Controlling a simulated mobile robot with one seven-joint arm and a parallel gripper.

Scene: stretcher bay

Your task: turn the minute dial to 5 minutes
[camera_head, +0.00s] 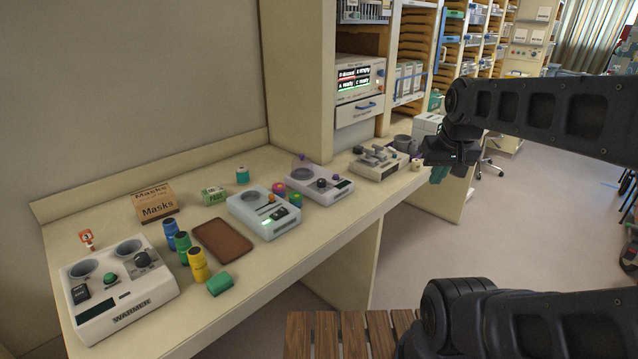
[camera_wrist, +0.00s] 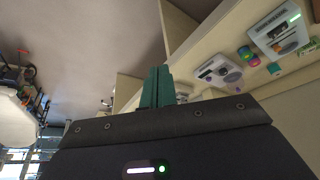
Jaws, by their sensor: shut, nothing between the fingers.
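The white warmer (camera_head: 125,318) sits at the near left end of the counter, with two round wells at its back. A dark round dial (camera_head: 142,259) is on its right side, beside a green button (camera_head: 110,278). It is likely the minute dial, but its markings and setting are too small to read. My gripper (camera_head: 439,174) is off the counter's right side, above the floor and far from the warmer. Its teal fingers (camera_wrist: 156,88) are together and empty in the wrist view. The warmer is not visible in the wrist view.
A brown mat (camera_head: 222,241), a lit device (camera_head: 264,212) and a device with a black knob (camera_head: 320,184) follow. A slatted wooden seat (camera_head: 345,335) stands below.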

